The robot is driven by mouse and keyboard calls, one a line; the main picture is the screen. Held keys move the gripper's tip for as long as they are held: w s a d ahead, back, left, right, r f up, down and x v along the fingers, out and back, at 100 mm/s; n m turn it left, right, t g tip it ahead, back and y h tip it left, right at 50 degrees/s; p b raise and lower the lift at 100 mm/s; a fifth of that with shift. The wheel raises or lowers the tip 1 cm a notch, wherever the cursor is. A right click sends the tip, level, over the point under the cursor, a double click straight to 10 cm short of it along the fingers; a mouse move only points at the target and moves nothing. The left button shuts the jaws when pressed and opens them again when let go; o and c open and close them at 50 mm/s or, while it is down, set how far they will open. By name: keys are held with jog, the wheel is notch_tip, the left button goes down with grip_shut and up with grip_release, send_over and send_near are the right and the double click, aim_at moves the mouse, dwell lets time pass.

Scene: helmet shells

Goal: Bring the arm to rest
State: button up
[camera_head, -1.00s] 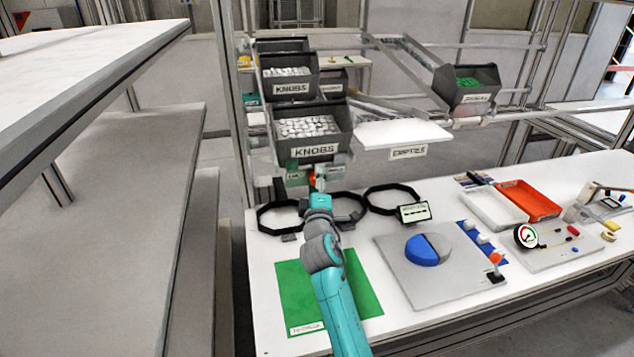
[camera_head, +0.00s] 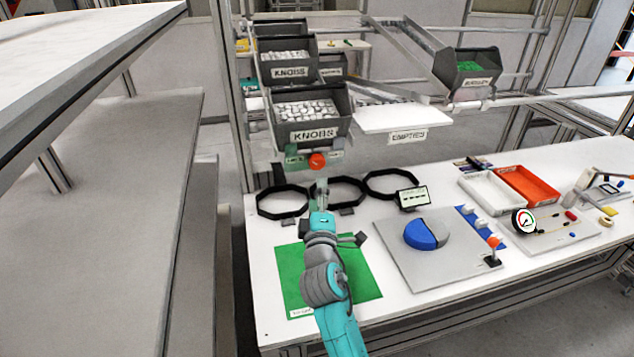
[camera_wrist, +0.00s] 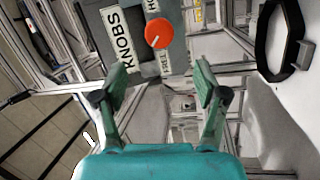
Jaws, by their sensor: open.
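My teal arm reaches over the near left of the white table. My gripper (camera_head: 320,187) is above the table, just below the orange round knob (camera_head: 317,161) under the front bin. In the wrist view my gripper (camera_wrist: 162,82) has its two green fingers spread, with nothing between them. The orange knob (camera_wrist: 159,32) lies beyond the fingertips, apart from them, on a grey panel with labels.
The front KNOBS bin (camera_head: 303,108) hangs above my gripper. Black rings (camera_head: 283,202) stand along the table's back edge. A green mat (camera_head: 290,265) lies under my arm. A grey plate with a blue-and-grey disc (camera_head: 425,235) is to the right. Grey shelves (camera_head: 120,190) stand left.

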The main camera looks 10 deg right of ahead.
jog(key=shift+v, duration=0.75)
jog(key=s+d+f+m+g+y, duration=0.1)
jog(key=s+f+m+y, duration=0.1)
jog(key=s+f, duration=0.95)
jog(key=s+d+f+m+g+y, duration=0.1)
jog(key=s+f+m+y, duration=0.1)
jog(key=s+f, duration=0.95)
jog(key=s+r+m+g, duration=0.1)
jog(key=s+r+m, duration=0.2)
jog(key=s, duration=0.7)
jog(key=s+r+m, duration=0.2)
jog(key=s+m, duration=0.1)
jog(key=s, duration=0.8)
jog(key=s+d+r+m+g, duration=0.1)
jog(key=s+r+m, duration=0.2)
jog(key=s, duration=0.8)
jog(key=shift+r+g, duration=0.3)
